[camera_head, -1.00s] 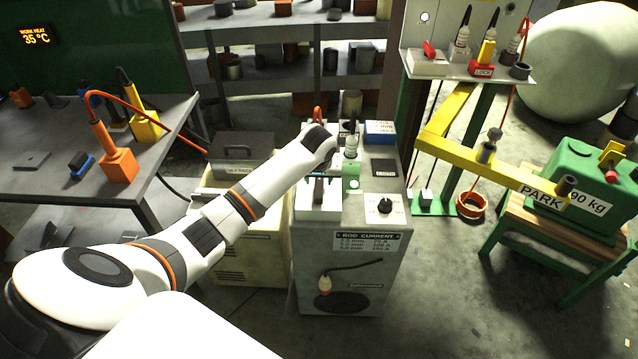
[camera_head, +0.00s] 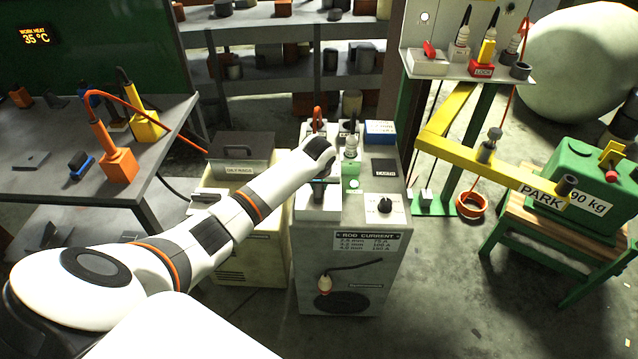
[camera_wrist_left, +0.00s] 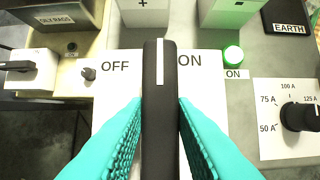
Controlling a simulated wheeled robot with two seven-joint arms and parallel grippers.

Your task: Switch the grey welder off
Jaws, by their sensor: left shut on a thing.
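The grey welder (camera_head: 350,270) stands in the middle of the head view, with a current dial (camera_head: 385,205) on its top. My left gripper (camera_head: 318,187) is over the left front part of that top, partly hidden by my wrist. In the left wrist view its teal fingers (camera_wrist_left: 160,125) are shut on the black switch handle (camera_wrist_left: 160,90), which has a white line. The handle stands between the labels OFF and ON. The green lamp (camera_wrist_left: 232,55) beside ON is lit. My right gripper is not in view.
A cream machine (camera_head: 240,250) with an oily-rags box stands close on the left of the welder. A table (camera_head: 60,150) with orange and yellow holders is further left. A yellow arm (camera_head: 480,160) marked PARK and a green weight (camera_head: 590,180) are on the right.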

